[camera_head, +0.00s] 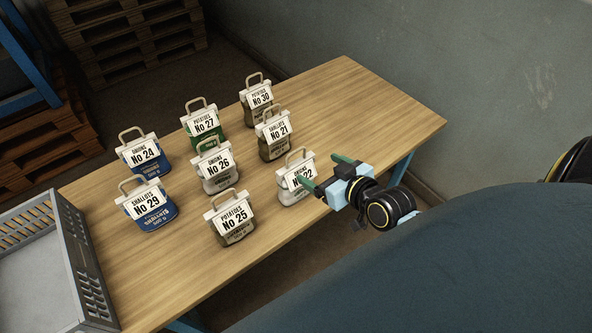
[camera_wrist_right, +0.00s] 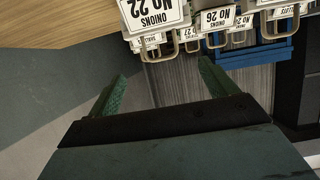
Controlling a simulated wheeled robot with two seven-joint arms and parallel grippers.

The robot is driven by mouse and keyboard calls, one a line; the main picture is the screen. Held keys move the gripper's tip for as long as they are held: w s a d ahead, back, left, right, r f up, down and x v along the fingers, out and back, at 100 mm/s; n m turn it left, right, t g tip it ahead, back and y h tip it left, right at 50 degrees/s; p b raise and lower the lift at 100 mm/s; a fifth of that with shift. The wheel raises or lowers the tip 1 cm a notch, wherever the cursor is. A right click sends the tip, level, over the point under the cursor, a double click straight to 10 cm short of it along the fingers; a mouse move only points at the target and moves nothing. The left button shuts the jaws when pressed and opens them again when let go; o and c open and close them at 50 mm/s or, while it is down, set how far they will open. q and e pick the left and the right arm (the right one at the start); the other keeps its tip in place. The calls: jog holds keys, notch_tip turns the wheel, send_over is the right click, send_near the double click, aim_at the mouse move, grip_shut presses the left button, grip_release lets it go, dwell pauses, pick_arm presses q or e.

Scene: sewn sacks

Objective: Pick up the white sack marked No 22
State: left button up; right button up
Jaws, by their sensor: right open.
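The white sack marked No 22 (camera_head: 291,193), with an onions label and a loop handle on top, stands upright on the wooden table near its front right edge. In the right wrist view the No 22 sack (camera_wrist_right: 153,14) shows upside down at the top, partly cut off. My right gripper (camera_head: 325,171) is open and empty, just right of the sack; one green finger overlaps the right side of its label in the head view. The right wrist view shows both fingers of the gripper (camera_wrist_right: 163,88) apart, with nothing between them. My left gripper is not in view.
On the table (camera_head: 360,100), sack No 26 (camera_head: 217,180) and sack No 25 (camera_head: 236,231) stand left of No 22, and sack No 21 (camera_head: 274,146) behind it. Several other sacks stand farther left and back. A grey crate (camera_head: 92,275) sits at the left. The right end is clear.

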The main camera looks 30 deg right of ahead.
aim_at(292, 154)
jog(key=x, duration=1.3)
jog(key=shift+f, duration=0.1)
jog(key=shift+c, duration=0.5)
jog(key=c, duration=1.7)
jog(key=shift+d, duration=0.1)
grip_shut()
